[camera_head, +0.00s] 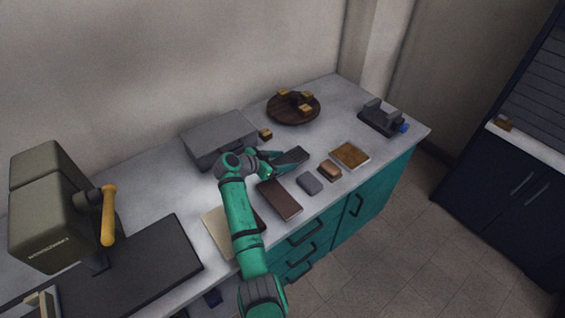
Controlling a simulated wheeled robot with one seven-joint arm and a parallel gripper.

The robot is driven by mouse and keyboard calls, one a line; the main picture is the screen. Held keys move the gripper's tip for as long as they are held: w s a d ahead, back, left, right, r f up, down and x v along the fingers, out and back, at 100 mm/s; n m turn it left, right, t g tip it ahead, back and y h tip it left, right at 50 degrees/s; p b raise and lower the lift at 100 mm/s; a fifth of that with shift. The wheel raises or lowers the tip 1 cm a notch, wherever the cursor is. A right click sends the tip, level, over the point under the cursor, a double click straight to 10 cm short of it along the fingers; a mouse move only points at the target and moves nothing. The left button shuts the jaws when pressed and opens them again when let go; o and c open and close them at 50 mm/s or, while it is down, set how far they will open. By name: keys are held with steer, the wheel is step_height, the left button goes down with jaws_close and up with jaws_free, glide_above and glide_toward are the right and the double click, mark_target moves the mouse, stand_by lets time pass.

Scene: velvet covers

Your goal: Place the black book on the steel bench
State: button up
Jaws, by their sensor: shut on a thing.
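My green arm reaches over the pale-topped bench (347,98) with teal drawers, which I take as the steel bench. My gripper (276,158) is shut on a dark, flat, book-like thing (293,157), which I take as the black book. It sticks out to the right of the jaws. The jaws partly hide its left end. From this view I cannot tell whether the book touches the bench top or is held just above it.
A dark brown book (280,200), a grey block (309,183), a small brown block (329,171) and a tan book (349,154) lie near the front edge. A grey case (219,138) and a round wooden tray (292,115) with small blocks stand behind. A black device (383,116) is right.

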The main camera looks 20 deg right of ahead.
steer(key=shift+f, duration=0.45)
steer(key=shift+f, duration=0.1)
steer(key=o, duration=1.3)
steer(key=shift+o, duration=0.2)
steer(key=shift+w, duration=0.1)
steer(key=v, duration=1.2)
